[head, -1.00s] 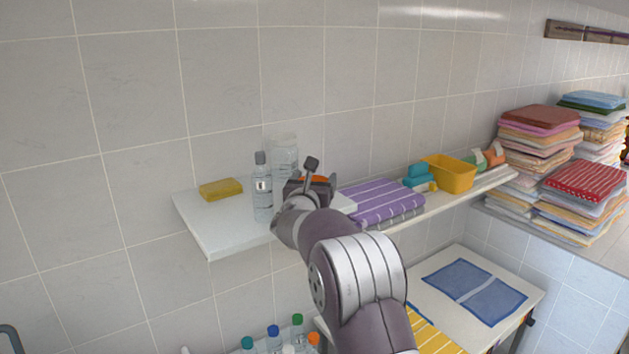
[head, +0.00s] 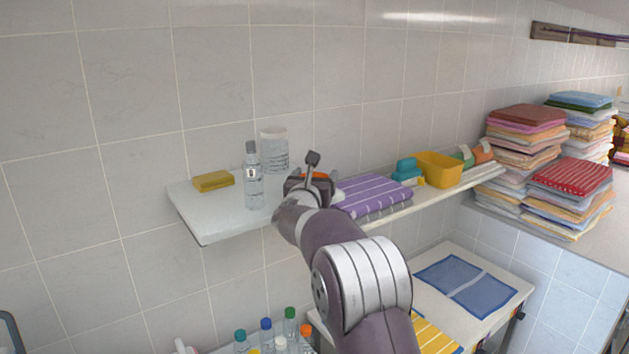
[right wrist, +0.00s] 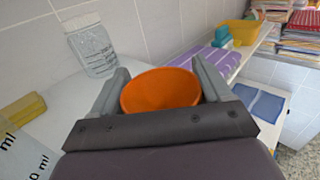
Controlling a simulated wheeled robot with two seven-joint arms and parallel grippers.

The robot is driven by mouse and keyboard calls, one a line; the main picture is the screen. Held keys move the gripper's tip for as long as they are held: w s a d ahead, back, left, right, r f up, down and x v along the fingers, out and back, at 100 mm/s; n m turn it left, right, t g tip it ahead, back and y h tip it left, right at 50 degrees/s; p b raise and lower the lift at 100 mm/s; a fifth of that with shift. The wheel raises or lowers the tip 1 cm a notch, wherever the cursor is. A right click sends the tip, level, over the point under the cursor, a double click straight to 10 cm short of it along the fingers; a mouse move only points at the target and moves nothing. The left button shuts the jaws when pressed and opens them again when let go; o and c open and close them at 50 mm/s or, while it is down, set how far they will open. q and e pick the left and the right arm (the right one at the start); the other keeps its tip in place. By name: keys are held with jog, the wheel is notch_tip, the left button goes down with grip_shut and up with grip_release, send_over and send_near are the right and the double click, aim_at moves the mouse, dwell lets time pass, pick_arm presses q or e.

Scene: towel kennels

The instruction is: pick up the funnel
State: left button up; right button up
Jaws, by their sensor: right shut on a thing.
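The orange funnel (right wrist: 160,90) shows its wide round mouth between the two fingers of my right gripper (right wrist: 162,88) in the right wrist view. The gripper is shut on it, with a finger against each side. In the head view my right gripper (head: 312,182) is over the wall shelf, and only a sliver of the funnel (head: 313,174) shows behind it. The funnel's lower part is hidden, so I cannot tell whether it touches the shelf. My left gripper is not in view.
On the shelf (head: 205,222), a clear bottle (head: 254,180), a clear jar (head: 273,150) and a yellow sponge (head: 213,181) are left of the gripper. Folded purple towels (head: 372,194) lie close on its right, with a yellow bin (head: 438,169) beyond. Several bottles stand below.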

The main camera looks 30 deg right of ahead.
jog(key=shift+w+f, duration=0.1)
jog(key=shift+w, duration=0.1)
jog(key=o, duration=1)
jog(key=shift+w, duration=0.2)
jog(key=shift+c, duration=0.2)
jog(key=shift+s, duration=0.25)
pick_arm(q)
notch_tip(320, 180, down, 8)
jog(key=b, duration=0.7)
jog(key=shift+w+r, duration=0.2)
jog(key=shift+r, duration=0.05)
pick_arm(e)
jog(key=v, duration=1.2)
jog(key=shift+a, duration=0.2)
jog(key=shift+s, duration=0.1)
